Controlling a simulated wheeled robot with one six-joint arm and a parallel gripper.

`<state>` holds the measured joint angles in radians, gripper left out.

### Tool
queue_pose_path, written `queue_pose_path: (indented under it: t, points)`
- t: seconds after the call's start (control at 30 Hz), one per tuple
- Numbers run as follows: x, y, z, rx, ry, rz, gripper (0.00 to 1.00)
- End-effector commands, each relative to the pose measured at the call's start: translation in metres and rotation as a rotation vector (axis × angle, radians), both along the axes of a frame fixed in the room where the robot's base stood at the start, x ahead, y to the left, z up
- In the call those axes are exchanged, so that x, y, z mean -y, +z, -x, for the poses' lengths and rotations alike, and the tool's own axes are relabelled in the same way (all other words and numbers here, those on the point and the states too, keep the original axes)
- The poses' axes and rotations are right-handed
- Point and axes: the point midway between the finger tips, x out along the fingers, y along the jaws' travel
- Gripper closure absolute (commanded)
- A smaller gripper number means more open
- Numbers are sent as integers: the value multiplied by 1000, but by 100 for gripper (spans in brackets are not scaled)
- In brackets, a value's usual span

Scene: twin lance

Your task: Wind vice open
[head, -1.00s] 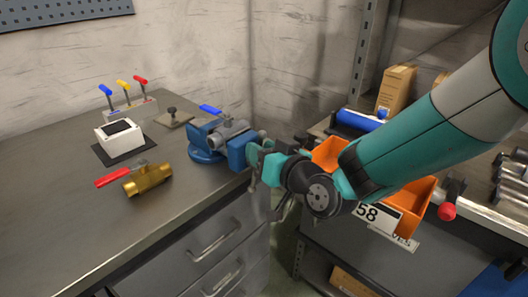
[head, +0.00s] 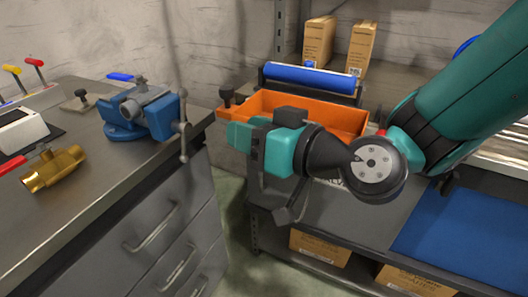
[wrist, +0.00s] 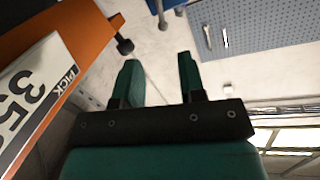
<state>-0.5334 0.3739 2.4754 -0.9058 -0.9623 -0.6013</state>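The blue and grey vice (head: 148,113) is mounted near the right corner of the workbench in the head view. Its metal handle bar (head: 184,135) hangs roughly upright on its right side. How far its jaws stand apart is unclear. My gripper (head: 236,134) is to the right of the handle, apart from it, over the gap between bench and shelf. In the wrist view my gripper (wrist: 158,78) has its two teal fingers spread, with nothing between them. The vice cannot be made out clearly in that view.
An orange bin (head: 285,104) on the shelf unit lies behind my gripper, with a black knob (head: 227,95) at its left. A blue roller (head: 310,78) is behind it. A brass valve (head: 53,168) stands on the bench (head: 108,180). Drawer handles (head: 152,229) stick out below.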

Motion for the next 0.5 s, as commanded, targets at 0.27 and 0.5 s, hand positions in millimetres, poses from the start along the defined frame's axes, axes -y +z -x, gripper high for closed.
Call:
queue_pose_path:
  t: [0.27,0.5]
  points:
    - [21,3,13,1,-1,0,63]
    - [22,3,14,0,0,0,63]
